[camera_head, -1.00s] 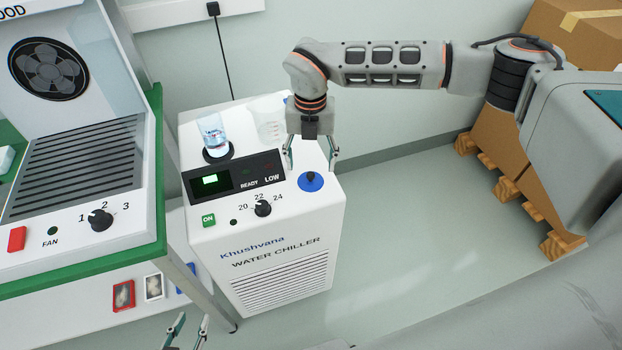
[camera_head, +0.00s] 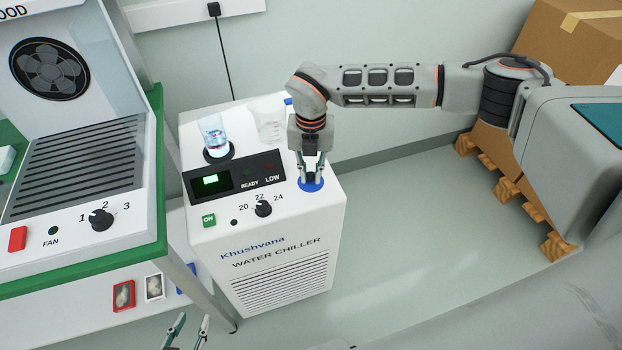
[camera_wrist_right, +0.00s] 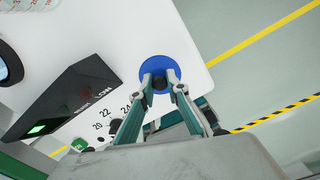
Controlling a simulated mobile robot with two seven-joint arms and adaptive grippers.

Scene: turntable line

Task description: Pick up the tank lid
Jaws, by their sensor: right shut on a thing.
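The tank lid (camera_head: 311,186) is a blue disc with a dark knob, on the top of the white water chiller (camera_head: 262,226) near its right edge. In the right wrist view the lid (camera_wrist_right: 160,66) lies flat on the white top. My right gripper (camera_head: 312,180) points down over the lid, its fingers shut on the knob; the fingertips (camera_wrist_right: 158,82) show on either side of the knob in the right wrist view. My left gripper (camera_head: 187,328) shows only by its fingertips at the bottom edge, apart and with nothing seen between them.
A clear beaker (camera_head: 214,133) with liquid stands on a dark round pad on the chiller top. A translucent jug (camera_head: 269,120) stands behind the panel. A fume hood (camera_head: 78,170) is close on the left. Cardboard boxes (camera_head: 570,45) stand on a pallet at right.

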